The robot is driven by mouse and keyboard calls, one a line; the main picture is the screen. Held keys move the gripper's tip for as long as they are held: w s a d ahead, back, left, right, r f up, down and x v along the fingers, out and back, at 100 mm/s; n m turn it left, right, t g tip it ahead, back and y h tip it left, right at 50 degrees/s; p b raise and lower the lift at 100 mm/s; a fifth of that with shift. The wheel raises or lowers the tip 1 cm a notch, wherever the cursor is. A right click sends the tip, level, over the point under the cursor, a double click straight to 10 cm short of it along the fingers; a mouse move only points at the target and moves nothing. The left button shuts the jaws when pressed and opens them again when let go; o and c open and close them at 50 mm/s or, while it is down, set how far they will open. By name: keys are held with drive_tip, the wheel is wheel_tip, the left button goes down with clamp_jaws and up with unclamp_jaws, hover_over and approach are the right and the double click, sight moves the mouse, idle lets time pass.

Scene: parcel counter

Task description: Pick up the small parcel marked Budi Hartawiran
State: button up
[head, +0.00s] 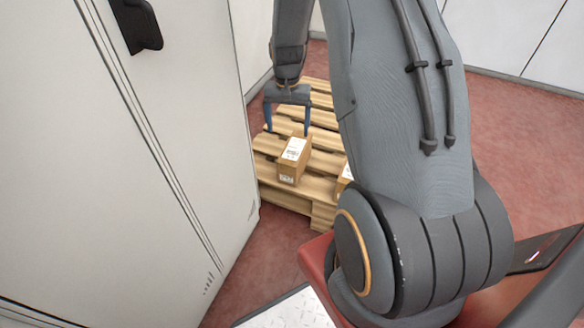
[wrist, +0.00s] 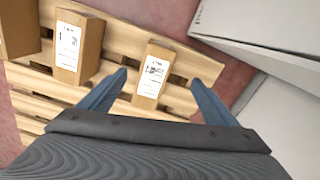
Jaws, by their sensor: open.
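Several cardboard parcels with white labels stand on a wooden pallet (head: 318,196). One small parcel (head: 293,162) stands near the pallet's left side in the head view; it appears to be the right-hand parcel (wrist: 152,76) in the wrist view. A second parcel (wrist: 77,45) stands to its left, and a third (wrist: 18,28) is cut off at the left edge. The label print is too small to read, so I cannot tell which is marked Budi Hartawiran. My gripper (head: 287,132) is open and empty above the pallet; its fingers (wrist: 160,85) spread on both sides of the right-hand parcel's view.
A tall white cabinet (head: 130,190) with a black handle (head: 138,24) stands close on the left of the pallet. White panels line the back. Red floor (head: 530,140) is open on the right. My arm hides part of the pallet.

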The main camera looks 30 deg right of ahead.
sight(295, 147)
drive_tip(key=w+d+f+b, duration=0.1)
drive_tip(key=f, duration=0.3)
drive_tip(key=w+d+f+m+b, duration=0.1)
drive_tip(key=d+f, duration=0.1)
drive_tip(key=f, duration=0.2)
drive_tip(key=w+d+f+m+b, duration=0.1)
drive_tip(key=w+d+f+b, duration=0.1)
drive_tip(key=f, duration=0.2)
drive_tip(key=shift+f, duration=0.25)
wheel_tip(295, 147, down, 8)
drive_tip(key=shift+r+b, duration=0.2)
drive_tip(key=shift+b, duration=0.95)
drive_tip(key=shift+r, duration=0.1)
drive_tip(key=c, duration=1.6)
drive_tip(key=shift+s, duration=0.1)
drive_tip(key=shift+c, duration=0.2)
drive_tip(key=shift+r, duration=0.1)
